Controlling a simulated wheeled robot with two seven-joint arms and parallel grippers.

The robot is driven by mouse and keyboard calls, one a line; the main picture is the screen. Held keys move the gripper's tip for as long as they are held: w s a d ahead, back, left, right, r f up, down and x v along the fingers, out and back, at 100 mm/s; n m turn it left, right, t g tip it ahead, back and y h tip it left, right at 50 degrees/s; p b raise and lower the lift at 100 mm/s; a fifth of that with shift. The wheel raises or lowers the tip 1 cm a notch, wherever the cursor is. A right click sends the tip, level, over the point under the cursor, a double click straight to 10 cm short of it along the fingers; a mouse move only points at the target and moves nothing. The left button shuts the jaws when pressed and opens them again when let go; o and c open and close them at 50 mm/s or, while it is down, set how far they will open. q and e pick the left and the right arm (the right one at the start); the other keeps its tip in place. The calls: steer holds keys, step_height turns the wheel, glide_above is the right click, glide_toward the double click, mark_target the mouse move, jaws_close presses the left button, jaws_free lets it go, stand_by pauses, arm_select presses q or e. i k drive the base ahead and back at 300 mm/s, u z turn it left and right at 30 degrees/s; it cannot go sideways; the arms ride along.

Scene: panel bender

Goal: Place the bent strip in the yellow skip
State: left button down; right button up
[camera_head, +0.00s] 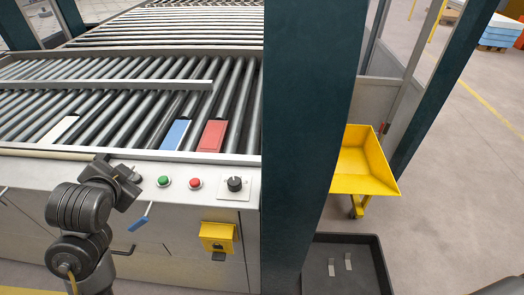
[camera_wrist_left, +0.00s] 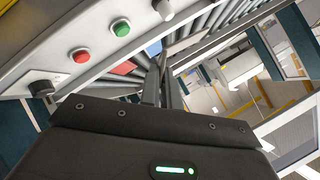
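The yellow skip (camera_head: 352,183) stands on the floor beyond the dark teal post, which hides its left side. I see no inside load in the part that shows. Two small pale metal pieces (camera_head: 348,262) lie in a black tray (camera_head: 322,243) in front of the skip; I cannot tell whether either is the bent strip. My left gripper (camera_head: 127,174) is at the front edge of the roller table, left of the green button. My right gripper is not in view.
A white piece (camera_head: 58,130), a blue piece (camera_head: 175,134) and a red piece (camera_head: 212,136) lie among the rollers. The front panel has a green button (camera_head: 163,181), a red button (camera_head: 195,183) and a black knob (camera_head: 235,184). The teal post (camera_head: 312,120) separates the table from the skip.

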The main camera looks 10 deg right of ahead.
mark_target(338, 155)
steer(key=k, duration=0.9)
steer(key=z, duration=2.75)
steer(key=i, duration=3.45)
steer(key=u, duration=2.2)
steer(key=i, duration=0.75)
steer(key=z, duration=0.05)
